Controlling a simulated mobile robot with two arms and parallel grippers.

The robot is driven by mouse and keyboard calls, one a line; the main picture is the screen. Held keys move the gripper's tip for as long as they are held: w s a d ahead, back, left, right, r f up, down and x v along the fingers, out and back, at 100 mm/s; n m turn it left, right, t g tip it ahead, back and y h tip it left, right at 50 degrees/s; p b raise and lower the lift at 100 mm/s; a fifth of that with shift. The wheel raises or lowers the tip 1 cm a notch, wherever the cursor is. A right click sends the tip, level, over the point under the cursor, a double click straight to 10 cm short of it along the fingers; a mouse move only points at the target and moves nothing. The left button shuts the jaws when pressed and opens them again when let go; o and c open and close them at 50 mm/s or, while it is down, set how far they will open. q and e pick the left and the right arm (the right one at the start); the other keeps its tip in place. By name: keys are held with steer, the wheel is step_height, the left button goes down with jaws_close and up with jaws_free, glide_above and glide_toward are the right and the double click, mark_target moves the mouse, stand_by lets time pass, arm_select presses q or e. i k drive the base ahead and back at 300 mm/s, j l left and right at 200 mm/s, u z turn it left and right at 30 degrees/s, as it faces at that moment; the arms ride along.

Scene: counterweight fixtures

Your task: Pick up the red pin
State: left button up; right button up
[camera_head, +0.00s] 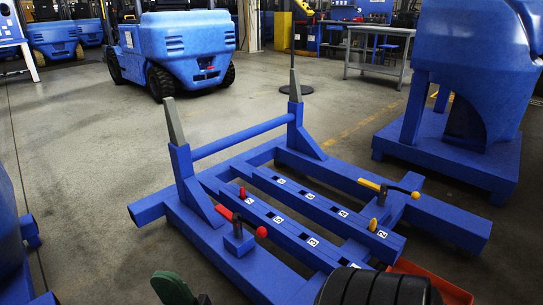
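The red pin (242,193) is small and stands upright at the far left end of the near numbered blue rail (290,232). It is beside a red lever (224,212) that has a red ball (261,232) on its end. A yellow lever (369,184) is at the right of the blue fixture (455,220). I cannot make out either of my grippers. A green and dark part (172,288) shows at the bottom edge, cut off, and I cannot tell what it is.
A black ribbed cylinder (378,288) and an orange-red tray (433,283) are at the bottom right. A blue machine on a base (450,155) stands at the right, and a blue forklift (180,45) at the back. Grey floor (80,165) left of the fixture is clear.

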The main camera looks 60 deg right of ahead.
mark_target(242, 191)
steer(key=i+l+z, duration=0.1)
steer(key=i+z, duration=0.3)
steer(key=i, duration=0.15)
steer(key=i+j+z, duration=0.1)
steer(key=i+z, duration=0.35)
steer(key=i, duration=0.15)
steer(key=i+j+z, duration=0.25)
steer(key=i+z, duration=0.15)
steer(key=i, duration=0.15)
steer(key=i+z, duration=0.15)
steer(key=z, duration=0.3)
steer(key=i+z, duration=0.2)
steer(key=z, duration=0.3)
steer(key=i+z, duration=0.2)
steer(key=z, duration=0.25)
steer(key=i+j+z, duration=0.1)
steer(key=z, duration=0.35)
steer(key=i+j, duration=0.05)
